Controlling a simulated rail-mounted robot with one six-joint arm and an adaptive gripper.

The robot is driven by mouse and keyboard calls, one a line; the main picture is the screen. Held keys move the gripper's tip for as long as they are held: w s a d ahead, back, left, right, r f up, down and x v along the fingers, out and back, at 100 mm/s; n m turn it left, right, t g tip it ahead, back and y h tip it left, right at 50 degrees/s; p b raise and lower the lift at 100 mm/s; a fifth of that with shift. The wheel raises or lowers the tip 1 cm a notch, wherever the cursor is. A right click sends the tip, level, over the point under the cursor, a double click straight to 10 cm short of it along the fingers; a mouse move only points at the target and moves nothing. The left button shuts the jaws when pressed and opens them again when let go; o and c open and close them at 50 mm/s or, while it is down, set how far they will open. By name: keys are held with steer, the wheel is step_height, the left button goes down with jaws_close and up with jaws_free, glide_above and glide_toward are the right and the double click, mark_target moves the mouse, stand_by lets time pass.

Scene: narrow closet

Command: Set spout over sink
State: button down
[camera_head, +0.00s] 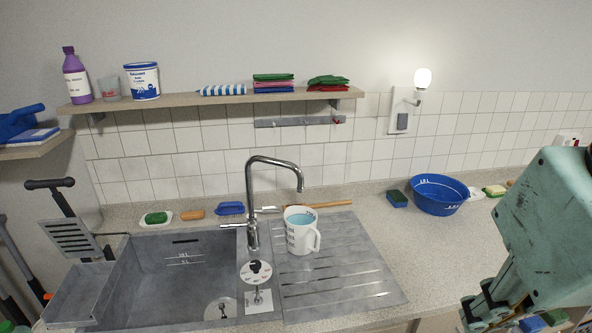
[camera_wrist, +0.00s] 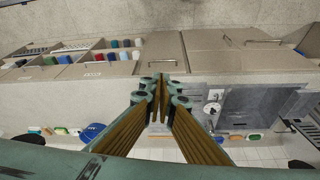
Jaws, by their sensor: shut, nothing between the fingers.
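The chrome tap stands behind the sink, and its tall hooked spout (camera_head: 275,162) points right, its tip above the drainboard (camera_head: 350,262) and the white jug (camera_head: 300,238), not over the basin. The grey sink basin (camera_head: 165,275) is left of the tap and looks empty. It also shows at the right of the wrist view (camera_wrist: 265,105). My gripper (camera_head: 472,312) is at the lower right of the head view, in front of the counter and well away from the tap. In the wrist view its fingers (camera_wrist: 158,90) meet, shut and empty.
The white jug holds bluish liquid and stands close beside the tap, under the spout. A blue basin (camera_head: 439,195) and a sponge (camera_head: 397,199) sit farther right. A shelf (camera_head: 205,99) with bottles and cloths runs above. Counter between drainboard and blue basin is clear.

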steer(key=c, duration=3.4)
jaws_free()
steer(key=o, duration=0.8)
steer(key=shift+w+a, duration=0.1)
steer(key=shift+w, duration=0.05)
steer(key=shift+c, duration=0.2)
steer(key=w+a+m+g+y+p, duration=0.2)
steer(key=w+a+m+y+p, duration=0.15)
steer(key=w, duration=0.65)
steer(key=w+a+m+g+y+p, duration=0.25)
steer(key=w+a+y, duration=0.2)
steer(key=w, duration=0.65)
steer(key=w+a+m+g+y+p, duration=0.25)
steer(key=w+a+m, duration=0.2)
steer(key=w, duration=0.55)
steer(key=w+d+f+m+t+y+p, duration=0.2)
steer(key=w+f, duration=0.5)
steer(key=w, duration=0.4)
steer(key=w+d+f+m+t+y+p, duration=0.2)
steer(key=w+f+m+y, duration=0.3)
steer(key=w, duration=0.6)
step_height(320, 180, down, 2)
steer(key=shift+w+d+f+m+t+p, duration=0.1)
steer(key=shift+w+d+m+t+p, duration=0.35)
steer(key=shift+m+p, duration=0.35)
steer(key=shift+a+y, duration=0.25)
